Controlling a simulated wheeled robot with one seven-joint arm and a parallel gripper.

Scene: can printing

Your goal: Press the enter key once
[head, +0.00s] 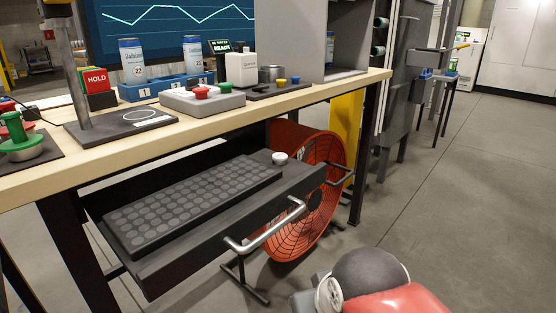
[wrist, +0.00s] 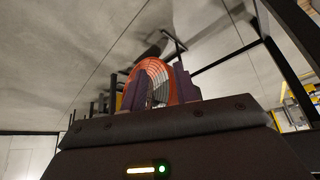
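No key marked enter can be made out in either view. In the head view a grey box (head: 188,103) on the bench carries a red button (head: 201,92) and a green button (head: 225,87). Beside it a dark pad (head: 263,93) carries a yellow button (head: 281,82) and a blue button (head: 296,79). A small screen (head: 219,46) behind shows green text that seems to read READY. My gripper (wrist: 162,88) shows only in the wrist view. Its two purple fingers stand apart with nothing between them, away from the bench top.
An open drawer (head: 166,262) with a pocketed tray and a silver handle juts out under the bench (head: 324,85). A red fan (head: 322,190) stands on the floor behind it. Two cans (head: 131,60) stand in a blue rack. The floor at right (head: 480,200) is clear.

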